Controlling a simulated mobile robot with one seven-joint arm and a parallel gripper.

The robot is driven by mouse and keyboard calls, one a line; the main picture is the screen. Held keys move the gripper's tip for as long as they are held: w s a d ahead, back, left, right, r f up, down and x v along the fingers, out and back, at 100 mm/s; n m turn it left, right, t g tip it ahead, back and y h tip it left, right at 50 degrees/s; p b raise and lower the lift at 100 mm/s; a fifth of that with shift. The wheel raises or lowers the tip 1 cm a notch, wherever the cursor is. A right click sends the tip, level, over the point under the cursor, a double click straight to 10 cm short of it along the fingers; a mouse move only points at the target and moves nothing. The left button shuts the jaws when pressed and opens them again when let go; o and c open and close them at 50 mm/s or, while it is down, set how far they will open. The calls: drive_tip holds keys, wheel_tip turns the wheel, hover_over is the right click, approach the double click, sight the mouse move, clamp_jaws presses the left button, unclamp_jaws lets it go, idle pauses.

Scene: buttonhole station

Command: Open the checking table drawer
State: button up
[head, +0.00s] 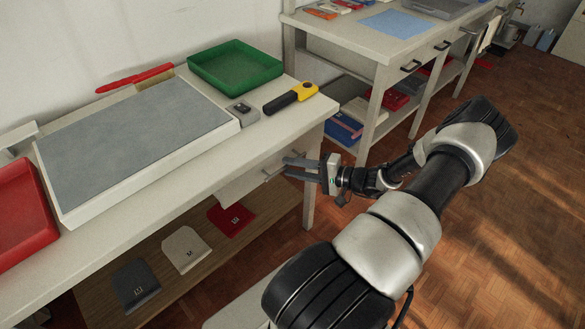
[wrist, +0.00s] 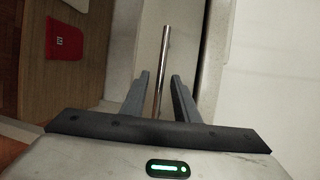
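The near pale table (head: 150,215) has a drawer front (head: 240,187) under its top at the right end. Its thin metal bar handle (head: 268,174) sits at my fingertips. My gripper (head: 288,167) reaches in from the right, level with the drawer. In the wrist view, the handle bar (wrist: 164,55) runs between the two fingers of my gripper (wrist: 160,92), with a gap on each side. The fingers are open and do not visibly press on the bar. The drawer looks shut, though my fingers partly cover this area.
On the near table lie a grey pad (head: 130,135), a green tray (head: 275,72), a red tray (head: 22,215) and a yellow-black tool (head: 292,97). Folded cloths (head: 187,249) lie on its lower shelf. A second table (head: 350,40) with drawers stands behind. The floor (head: 510,200) at right is clear.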

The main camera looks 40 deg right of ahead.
drive_tip(key=shift+w+a, duration=0.1)
drive_tip(key=shift+w, duration=0.1)
clamp_jaws()
drive_tip(key=shift+s, duration=0.15)
drive_tip(key=s+d+b, duration=0.1)
drive_tip(key=s+d, duration=0.1)
drive_tip(key=s, duration=2.7)
drive_tip(key=shift+d, duration=0.15)
